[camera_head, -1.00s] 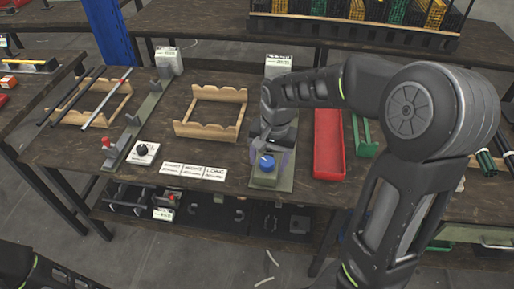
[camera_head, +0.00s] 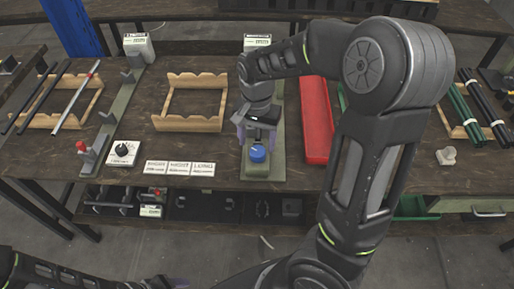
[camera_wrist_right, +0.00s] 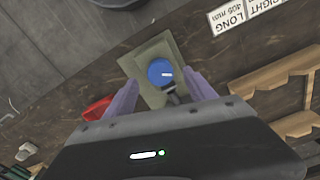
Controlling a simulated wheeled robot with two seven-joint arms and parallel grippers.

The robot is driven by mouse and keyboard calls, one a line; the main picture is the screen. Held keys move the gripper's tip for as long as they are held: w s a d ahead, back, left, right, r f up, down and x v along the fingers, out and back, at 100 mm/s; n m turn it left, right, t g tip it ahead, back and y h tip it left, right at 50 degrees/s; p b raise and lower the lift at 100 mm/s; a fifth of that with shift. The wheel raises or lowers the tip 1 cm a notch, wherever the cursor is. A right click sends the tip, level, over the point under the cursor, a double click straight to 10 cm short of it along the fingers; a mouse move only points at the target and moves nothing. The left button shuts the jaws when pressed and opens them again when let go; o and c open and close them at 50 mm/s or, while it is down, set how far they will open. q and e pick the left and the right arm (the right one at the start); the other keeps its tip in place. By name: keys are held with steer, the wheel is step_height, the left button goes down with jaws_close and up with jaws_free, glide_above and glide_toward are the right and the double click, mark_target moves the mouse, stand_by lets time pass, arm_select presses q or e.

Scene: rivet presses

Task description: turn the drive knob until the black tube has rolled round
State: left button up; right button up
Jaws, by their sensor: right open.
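The blue drive knob (camera_head: 258,154) sits on the front end of a green press base (camera_head: 265,172). It also shows in the right wrist view (camera_wrist_right: 160,72), with a white mark on top. My right gripper (camera_head: 257,137) is above and just behind the knob, pointing down. Its purple fingers are open, one either side of the knob in the right wrist view; I cannot tell whether they touch it. My right arm hides much of this press, and no black tube shows on it. Black tubes (camera_head: 41,98) lie on the left wooden rack. My left gripper (camera_head: 180,283) barely shows at the bottom edge.
A red tray (camera_head: 317,120) stands right of the press. A wooden cradle (camera_head: 190,122) and white label cards (camera_head: 180,168) are left of it. More tubes (camera_head: 485,105) lie at the far right.

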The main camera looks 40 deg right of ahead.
mark_target(257, 152)
step_height(257, 152, down, 4)
steer(key=shift+f, duration=0.1)
steer(key=c, duration=1.4)
